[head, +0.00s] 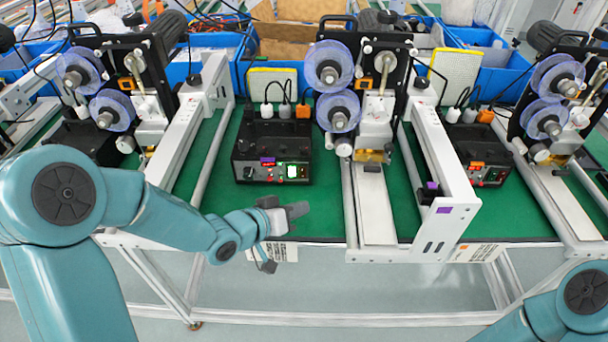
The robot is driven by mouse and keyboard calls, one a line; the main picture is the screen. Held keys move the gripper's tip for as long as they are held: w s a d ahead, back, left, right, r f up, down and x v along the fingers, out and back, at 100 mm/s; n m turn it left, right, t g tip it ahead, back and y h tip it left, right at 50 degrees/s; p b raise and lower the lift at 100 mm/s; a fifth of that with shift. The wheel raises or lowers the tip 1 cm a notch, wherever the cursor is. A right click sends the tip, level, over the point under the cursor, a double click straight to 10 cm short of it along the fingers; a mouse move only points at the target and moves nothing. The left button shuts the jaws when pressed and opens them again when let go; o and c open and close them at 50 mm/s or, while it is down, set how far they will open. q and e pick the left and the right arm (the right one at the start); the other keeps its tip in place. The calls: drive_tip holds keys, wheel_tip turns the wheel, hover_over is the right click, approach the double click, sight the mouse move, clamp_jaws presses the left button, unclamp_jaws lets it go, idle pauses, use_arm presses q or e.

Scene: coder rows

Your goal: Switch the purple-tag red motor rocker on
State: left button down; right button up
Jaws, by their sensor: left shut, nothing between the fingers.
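The black control box (272,150) in the middle bay has a small purple tag (267,160) on its front panel. Below the tag are a dark knob, small red and orange marks and a lit green-white switch (292,171). The red motor rocker is too small to make out surely, and I cannot tell its position. My left gripper (297,209) is shut and empty. It is in front of and below the box's front panel, apart from it, near the table's front edge. My right gripper is out of view; only part of that arm shows at the lower right.
Coder machines with blue reels (329,66) stand on rails beside the box. A white rail (445,170) with a purple tag runs at the right. Another control box (483,152) sits beyond it. Green mat (215,190) is clear around the middle box's front.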

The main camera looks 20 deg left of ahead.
sight(303, 172)
use_arm(q)
drive_tip(key=w, duration=0.2)
drive_tip(key=w+a+p, duration=0.1)
drive_tip(key=w, duration=0.1)
drive_tip(key=w+a+f, duration=0.1)
drive_tip(key=w, duration=0.2)
drive_tip(key=shift+f+p, duration=0.1)
drive_tip(key=shift+p, duration=0.25)
drive_tip(key=shift+w, duration=0.15)
idle(1.6)
drive_tip(key=shift+w+a+f, duration=0.1)
drive_tip(key=shift+w+a, duration=0.05)
drive_tip(key=shift+w, duration=0.2)
drive_tip(key=shift+w+a, duration=0.1)
drive_tip(key=shift+w, duration=0.2)
idle(0.5)
drive_tip(key=shift+s, duration=0.15)
drive_tip(key=shift+s+d, duration=0.25)
drive_tip(key=shift+s, duration=0.35)
